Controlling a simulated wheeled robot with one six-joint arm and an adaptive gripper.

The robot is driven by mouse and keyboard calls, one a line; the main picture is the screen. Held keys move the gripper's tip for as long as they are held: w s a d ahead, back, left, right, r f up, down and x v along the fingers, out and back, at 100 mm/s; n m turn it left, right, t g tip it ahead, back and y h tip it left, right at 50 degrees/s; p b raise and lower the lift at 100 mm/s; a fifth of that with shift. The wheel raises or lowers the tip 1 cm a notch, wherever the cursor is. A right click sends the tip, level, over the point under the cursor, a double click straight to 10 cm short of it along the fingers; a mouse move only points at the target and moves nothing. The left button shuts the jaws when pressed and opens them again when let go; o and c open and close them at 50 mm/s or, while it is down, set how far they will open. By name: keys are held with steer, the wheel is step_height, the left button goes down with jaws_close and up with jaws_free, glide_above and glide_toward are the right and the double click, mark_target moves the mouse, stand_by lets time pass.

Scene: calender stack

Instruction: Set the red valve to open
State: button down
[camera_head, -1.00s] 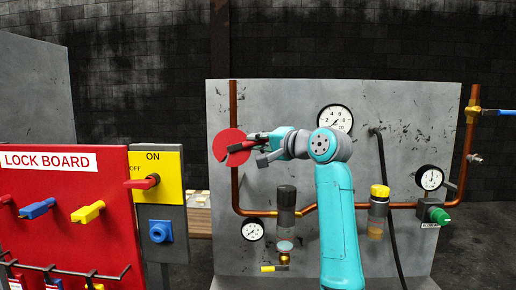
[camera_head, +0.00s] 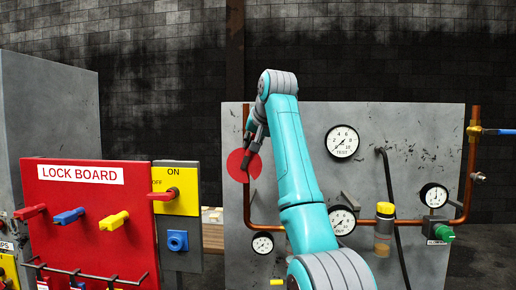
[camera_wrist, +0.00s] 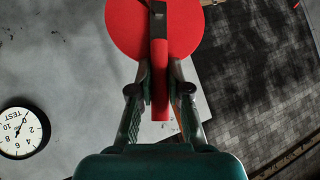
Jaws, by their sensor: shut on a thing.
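The red valve is a round red disc (camera_head: 236,166) on the vertical copper pipe at the left of the grey panel. My gripper (camera_head: 252,150) reaches down to it from above and to the right, and partly covers it. In the wrist view the red disc (camera_wrist: 125,25) has a straight red handle (camera_wrist: 160,100) across it. My gripper (camera_wrist: 159,80) is shut on this handle, one finger on each side. In the head view the handle is hard to make out behind the fingers, but the gripper lies steeply, roughly along the vertical pipe (camera_head: 247,205).
The grey panel (camera_head: 400,130) carries gauges, including a TEST gauge (camera_head: 342,142), a yellow-capped cylinder (camera_head: 383,232) and a green knob (camera_head: 443,233). The red lock board (camera_head: 90,210) and yellow switch box (camera_head: 180,200) stand at left. My arm hides the panel's middle.

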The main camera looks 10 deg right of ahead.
steer(key=shift+w+a+r+n+g+h, duration=0.1)
steer(key=shift+w+a+n+g+h, duration=0.15)
steer(key=shift+a+n+h, duration=0.3)
steer(key=shift+w+a+r+n+g+h, duration=0.15)
steer(key=shift+a+n+g+h, duration=0.15)
steer(key=shift+a+h, duration=0.45)
steer(key=c, duration=1.1)
jaws_free()
steer(key=v, duration=1.2)
steer(key=shift+a, duration=0.15)
steer(key=shift+f, duration=0.1)
